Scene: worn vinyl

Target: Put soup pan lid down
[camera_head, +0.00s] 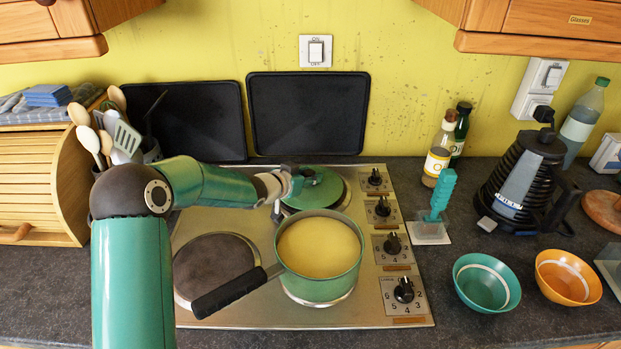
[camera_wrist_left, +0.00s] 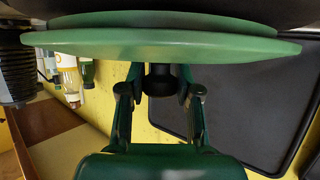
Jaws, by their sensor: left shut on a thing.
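The green soup pan lid (camera_head: 322,190) is over the back right burner of the hob, behind the pan. My left gripper (camera_head: 285,184) is shut on its dark knob, on the lid's left side in the head view. In the left wrist view the lid (camera_wrist_left: 160,42) spans the top edge-on, with the knob (camera_wrist_left: 160,80) between the fingers. I cannot tell whether the lid touches the burner. The green soup pan (camera_head: 320,285) stands uncovered on the front right burner, full of yellow soup, its black handle pointing front left. My right gripper is not in view.
The front left burner (camera_head: 215,270) is bare. Control knobs (camera_head: 392,244) line the hob's right side. Two black trays (camera_head: 308,112) lean on the back wall. Bottles (camera_head: 438,152), a teal brush (camera_head: 440,195), a kettle (camera_head: 522,185) and two bowls (camera_head: 487,283) stand to the right.

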